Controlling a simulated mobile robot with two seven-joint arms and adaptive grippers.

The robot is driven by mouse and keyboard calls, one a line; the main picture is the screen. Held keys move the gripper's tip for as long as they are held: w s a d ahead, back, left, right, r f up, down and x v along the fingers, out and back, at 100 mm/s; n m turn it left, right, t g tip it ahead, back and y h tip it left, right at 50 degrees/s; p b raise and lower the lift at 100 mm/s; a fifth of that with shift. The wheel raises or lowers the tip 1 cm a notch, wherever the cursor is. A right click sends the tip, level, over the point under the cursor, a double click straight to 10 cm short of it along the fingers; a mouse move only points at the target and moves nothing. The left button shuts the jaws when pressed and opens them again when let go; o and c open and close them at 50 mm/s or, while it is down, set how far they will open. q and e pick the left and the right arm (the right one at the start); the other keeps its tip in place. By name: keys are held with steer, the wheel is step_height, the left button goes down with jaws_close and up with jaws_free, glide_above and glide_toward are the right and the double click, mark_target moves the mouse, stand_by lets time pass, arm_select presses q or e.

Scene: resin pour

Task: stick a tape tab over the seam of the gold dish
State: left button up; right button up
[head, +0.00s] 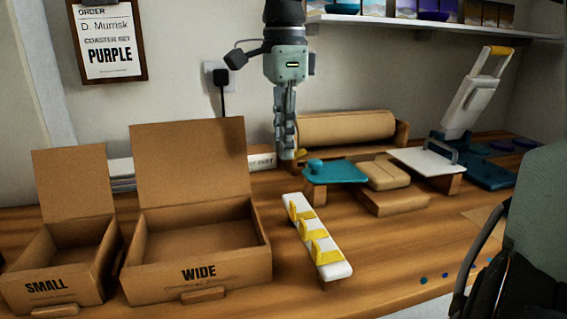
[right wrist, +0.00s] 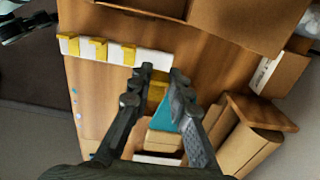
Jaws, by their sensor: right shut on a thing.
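My right gripper (head: 287,145) hangs upright above the bench in the middle of the head view, its fingers closed. A small yellow tape tab (head: 300,154) is at its fingertips, and yellow shows between the fingers in the right wrist view (right wrist: 156,92). A white strip (head: 338,270) with several yellow tabs (head: 311,226) lies on the bench in front of the gripper, apart from it. I cannot make out a gold dish or its seam in either view.
Open cardboard boxes marked SMALL (head: 47,287) and WIDE (head: 199,272) stand at left. A teal board (head: 340,174), a tan block (head: 386,170) and a white plate (head: 420,158) are right of the gripper. A brown roll (head: 350,128) lies behind. Bare bench surrounds the strip.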

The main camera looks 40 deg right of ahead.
steer(key=d+p, duration=0.2)
steer(key=d, duration=0.8)
steer(key=p, duration=0.1)
glide_above(374, 171)
step_height(374, 171, down, 4)
steer(key=shift+w+r, duration=0.1)
steer(key=shift+r, duration=0.15)
arm_select(q)
step_height(374, 171, down, 8)
arm_select(e)
steer(key=shift+d+f, duration=0.1)
steer(key=shift+f, duration=0.1)
steer(key=shift+f+b, duration=0.3)
step_height(374, 171, down, 3)
steer(key=b, duration=0.2)
steer(key=shift+r+b, duration=0.15)
steer(key=shift+b, duration=0.25)
arm_select(q)
step_height(374, 171, up, 9)
steer(key=shift+r, duration=0.15)
steer(key=shift+r, duration=0.15)
arm_select(e)
steer(key=shift+f, duration=0.45)
steer(key=shift+f, duration=0.35)
